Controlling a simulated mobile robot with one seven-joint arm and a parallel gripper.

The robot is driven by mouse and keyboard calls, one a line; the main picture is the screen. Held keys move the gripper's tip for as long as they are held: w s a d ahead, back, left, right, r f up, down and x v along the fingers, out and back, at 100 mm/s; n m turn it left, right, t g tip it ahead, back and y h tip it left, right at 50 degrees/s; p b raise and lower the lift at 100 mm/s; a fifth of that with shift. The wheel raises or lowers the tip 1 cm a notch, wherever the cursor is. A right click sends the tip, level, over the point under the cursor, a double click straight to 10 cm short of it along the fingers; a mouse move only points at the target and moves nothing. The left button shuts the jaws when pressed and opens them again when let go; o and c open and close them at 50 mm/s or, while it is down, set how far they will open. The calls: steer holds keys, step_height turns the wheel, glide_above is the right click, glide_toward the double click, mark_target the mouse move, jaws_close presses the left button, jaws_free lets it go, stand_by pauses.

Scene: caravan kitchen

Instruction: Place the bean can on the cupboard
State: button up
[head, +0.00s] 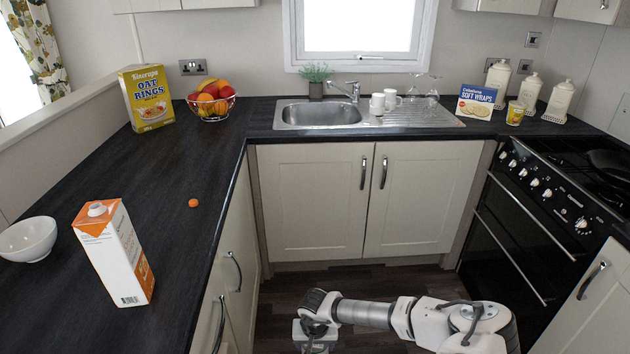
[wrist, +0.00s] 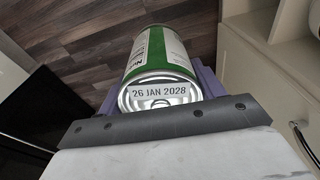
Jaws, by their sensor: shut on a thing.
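The bean can (wrist: 161,60) fills the middle of the wrist view. It has a green and white label and a silver end marked 26 JAN 2028. My gripper (wrist: 162,88) is shut on it, with a purple finger at either side. In the head view my gripper (head: 316,338) is low at the bottom edge, over the floor in front of the base units, and I cannot make out the can there. Wall cupboards show only partly at the top right (head: 590,9) and top left (head: 190,5). A two-door base cupboard (head: 315,205) is under the sink, its doors shut.
The left worktop (head: 190,150) holds a carton (head: 118,255), a white bowl (head: 28,240), a cereal box (head: 146,98), a fruit basket (head: 212,101) and a small orange thing (head: 193,203). A cooker (head: 530,215) stands right. Mugs, wraps and canisters crowd the back worktop.

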step_height(320, 180, down, 6)
steer(key=b, duration=0.5)
steer(key=shift+f, duration=0.2)
steer(key=s+f, duration=0.4)
steer(key=f, duration=0.1)
steer(key=w+r, duration=0.4)
steer(key=r, duration=0.1)
steer(key=shift+r, duration=0.2)
steer(key=shift+w+a, duration=0.1)
